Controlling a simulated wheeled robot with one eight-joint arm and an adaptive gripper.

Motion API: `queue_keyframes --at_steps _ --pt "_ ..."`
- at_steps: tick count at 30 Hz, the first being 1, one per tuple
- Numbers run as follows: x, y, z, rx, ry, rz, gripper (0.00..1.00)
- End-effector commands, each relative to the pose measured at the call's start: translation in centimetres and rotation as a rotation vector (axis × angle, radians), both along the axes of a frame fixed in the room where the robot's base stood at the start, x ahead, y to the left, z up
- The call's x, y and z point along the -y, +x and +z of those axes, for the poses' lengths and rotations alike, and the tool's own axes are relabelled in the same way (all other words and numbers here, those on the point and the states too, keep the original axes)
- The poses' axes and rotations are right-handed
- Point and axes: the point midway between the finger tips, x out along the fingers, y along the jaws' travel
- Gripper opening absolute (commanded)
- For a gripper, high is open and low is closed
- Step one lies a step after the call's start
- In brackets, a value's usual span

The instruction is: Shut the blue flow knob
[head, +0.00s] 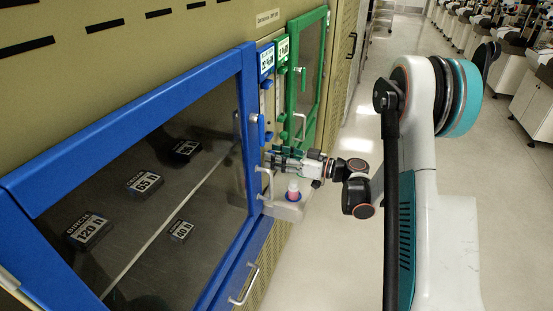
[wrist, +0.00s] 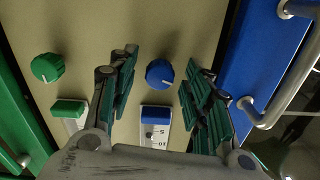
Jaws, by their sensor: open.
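The blue flow knob (wrist: 160,72) is a round blue knob on the beige panel in the wrist view. It shows between the two fingers of my gripper (wrist: 161,78), which is open, one finger to its left and one to its right. Neither finger visibly touches the knob, and I cannot tell how far the fingertips are from the panel. In the head view my gripper (head: 284,159) is in front of the narrow panel between the blue and green doors. I cannot make out the blue knob clearly in the head view. The knob's setting is too small to read.
A green knob (wrist: 47,67) and a green slider (wrist: 68,108) are left of my gripper. A blue slider (wrist: 155,113) with a scale sits below the blue knob. The blue door frame (wrist: 255,60) and its metal handle (wrist: 265,112) are on the right. A white ledge (head: 283,211) holds a small bottle (head: 293,191).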

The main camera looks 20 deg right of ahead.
Motion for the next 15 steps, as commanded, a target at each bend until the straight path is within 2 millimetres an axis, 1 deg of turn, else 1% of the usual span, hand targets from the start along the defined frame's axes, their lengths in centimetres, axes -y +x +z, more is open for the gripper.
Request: queue_keyframes --at_steps 8,9,10,11,12,14,15 --pt "-0.12 0.11 0.04 0.0 0.0 -0.001 0.45" --pt "-0.12 0.11 0.04 0.0 0.0 -0.001 0.41" --pt "-0.11 0.1 0.04 0.0 0.0 -0.001 0.34" --pt "-0.11 0.1 0.04 0.0 0.0 -0.001 0.27" --pt "-0.11 0.1 0.03 0.0 0.0 -0.001 0.18" --pt "-0.11 0.1 0.03 0.0 0.0 -0.001 0.05" --pt "-0.11 0.1 0.03 0.0 0.0 -0.001 0.0"
